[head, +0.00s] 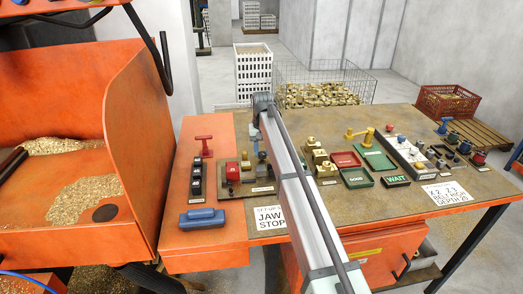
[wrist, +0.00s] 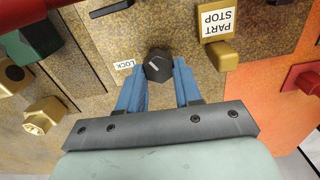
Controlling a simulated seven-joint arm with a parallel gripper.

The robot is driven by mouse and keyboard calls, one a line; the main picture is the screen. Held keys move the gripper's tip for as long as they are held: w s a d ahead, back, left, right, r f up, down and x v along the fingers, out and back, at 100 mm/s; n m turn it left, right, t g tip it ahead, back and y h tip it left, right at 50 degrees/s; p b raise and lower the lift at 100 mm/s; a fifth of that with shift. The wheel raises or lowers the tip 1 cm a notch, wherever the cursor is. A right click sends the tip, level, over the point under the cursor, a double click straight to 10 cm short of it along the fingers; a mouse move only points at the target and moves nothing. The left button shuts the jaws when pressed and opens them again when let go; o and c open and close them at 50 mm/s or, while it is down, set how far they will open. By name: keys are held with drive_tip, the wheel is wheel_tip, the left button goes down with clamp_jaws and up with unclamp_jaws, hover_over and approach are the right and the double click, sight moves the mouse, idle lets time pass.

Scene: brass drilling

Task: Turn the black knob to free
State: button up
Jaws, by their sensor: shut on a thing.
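The black knob (wrist: 157,68) shows in the wrist view as a dark, many-sided cap with a short pale mark on its top. A white LOCK label (wrist: 124,65) is just left of it. My gripper (wrist: 163,72) has its two blue fingers on either side of the knob and is shut on it. The word for the free position is not visible. In the head view my arm reaches over the bench (head: 425,215) and hides the knob.
In the wrist view a PART STOP label (wrist: 218,22) and a brass block (wrist: 224,54) are right of the knob. A brass hex piece (wrist: 42,115) is at left and a red part (wrist: 302,78) at right. The head view shows a blue block (head: 201,219) and a red tray (head: 345,159).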

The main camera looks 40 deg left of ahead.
sight(263, 152)
drive_tip(key=m, duration=0.5)
drive_tip(key=shift+d, duration=0.15)
drive_tip(key=shift+m, duration=0.3)
idle(0.3)
drive_tip(key=o, duration=1)
drive_tip(key=shift+o, duration=0.2)
wheel_tip(263, 152, up, 14)
drive_tip(key=shift+w+f, duration=0.1)
idle(0.3)
